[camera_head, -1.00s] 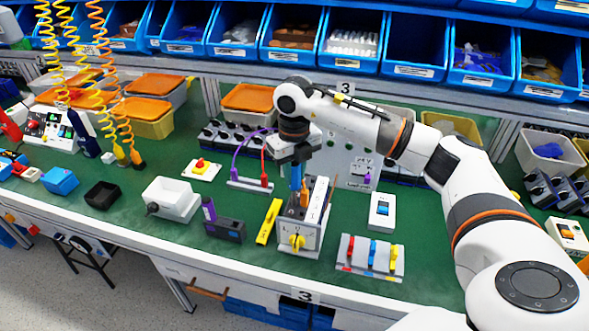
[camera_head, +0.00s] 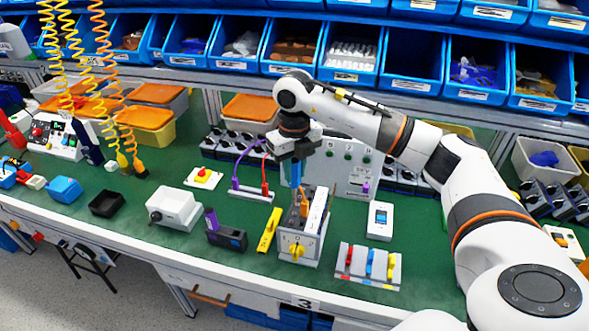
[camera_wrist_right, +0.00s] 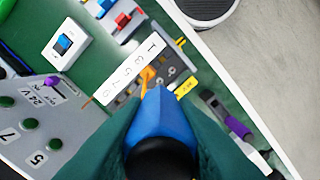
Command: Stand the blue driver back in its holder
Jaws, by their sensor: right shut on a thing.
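My right gripper (camera_head: 295,158) is shut on the blue driver (camera_head: 296,173) and holds it upright over the grey switch box (camera_head: 298,250) with a yellow knob. In the right wrist view, the blue driver handle (camera_wrist_right: 163,122) sits between the dark fingers, pointing toward an orange piece (camera_wrist_right: 147,76) on top of the box. The driver's tip is hard to make out there. A dark block (camera_head: 230,239) with a purple driver (camera_head: 211,219) standing at it, apparently the holder, is left of the box. It shows at the right in the right wrist view (camera_wrist_right: 213,103). My left gripper is out of view.
A yellow piece (camera_head: 269,230) lies between the dark block and the switch box. A panel of coloured switches (camera_head: 368,266) and a white rocker switch (camera_head: 380,220) are to the right. A white box (camera_head: 174,208) and a black tray (camera_head: 106,203) are at left. Blue bins line the shelf above.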

